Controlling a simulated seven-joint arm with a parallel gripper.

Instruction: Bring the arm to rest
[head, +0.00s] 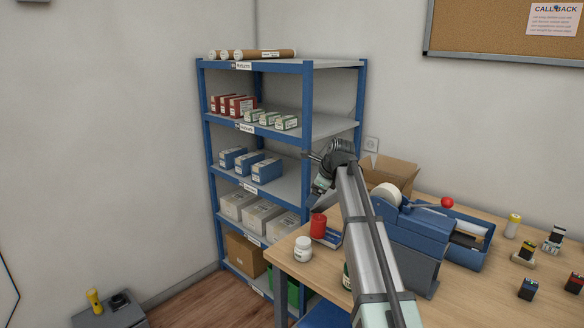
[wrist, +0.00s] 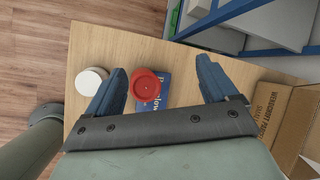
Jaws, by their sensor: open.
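My arm reaches over the counter in the head view. Its end hangs near the shelf side of the table, above and close to a red cylinder (head: 318,225); the fingers cannot be made out there. In the wrist view my gripper (wrist: 160,66) is open, with two blue fingers spread wide apart. The round red top of the cylinder (wrist: 146,84) shows between them, nearer the left finger, with no visible contact. I cannot tell the height of the fingers over it.
A white jar (head: 303,249) stands left of the red cylinder, by the table (head: 285,262) edge. A blue printed pack (head: 332,238) lies beside the cylinder. An open cardboard box (head: 392,172) and a blue tape dispenser (head: 412,235) stand rightward. A loaded blue shelf (head: 307,110) rises behind.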

